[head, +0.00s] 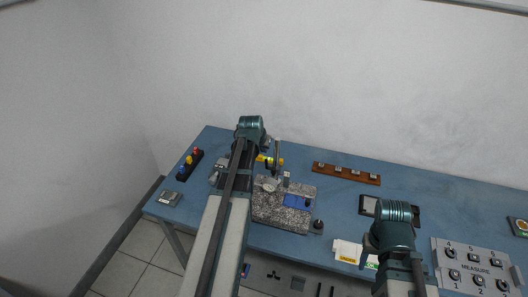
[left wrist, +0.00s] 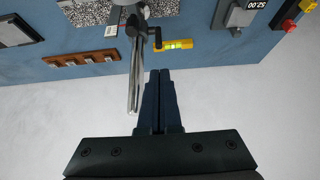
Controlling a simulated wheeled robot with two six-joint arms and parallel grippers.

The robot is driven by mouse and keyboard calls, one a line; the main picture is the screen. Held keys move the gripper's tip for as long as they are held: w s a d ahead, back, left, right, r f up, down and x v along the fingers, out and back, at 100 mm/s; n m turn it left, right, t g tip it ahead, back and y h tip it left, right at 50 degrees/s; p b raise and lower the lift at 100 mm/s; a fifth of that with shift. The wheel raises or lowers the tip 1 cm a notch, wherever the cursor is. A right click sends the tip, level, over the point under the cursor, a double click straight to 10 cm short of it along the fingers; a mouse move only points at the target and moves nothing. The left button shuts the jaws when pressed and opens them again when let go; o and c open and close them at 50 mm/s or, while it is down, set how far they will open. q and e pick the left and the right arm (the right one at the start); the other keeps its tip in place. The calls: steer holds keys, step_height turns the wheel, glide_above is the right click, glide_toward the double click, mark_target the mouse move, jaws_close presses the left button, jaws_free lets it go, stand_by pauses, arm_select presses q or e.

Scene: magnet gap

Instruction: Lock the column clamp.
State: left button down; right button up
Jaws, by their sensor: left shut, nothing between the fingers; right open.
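The measuring stand has a speckled granite base (head: 282,209) and an upright metal column (head: 277,153). In the left wrist view the column (left wrist: 134,80) stands just left of my fingers, apparently apart from them. I cannot tell whether the clamp is tight. My left gripper (left wrist: 160,74) is shut and empty; in the head view it is mostly hidden behind its arm. My right gripper (head: 369,244) is open, its fingers hard to make out, well right of the stand.
A yellow bar with a green vial (left wrist: 176,44) lies by the column. The white wall is behind.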

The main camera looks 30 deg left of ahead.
arm_select(q)
steer(key=b+x, duration=0.7)
steer(key=x, duration=0.2)
steer(key=shift+w+f, duration=0.1)
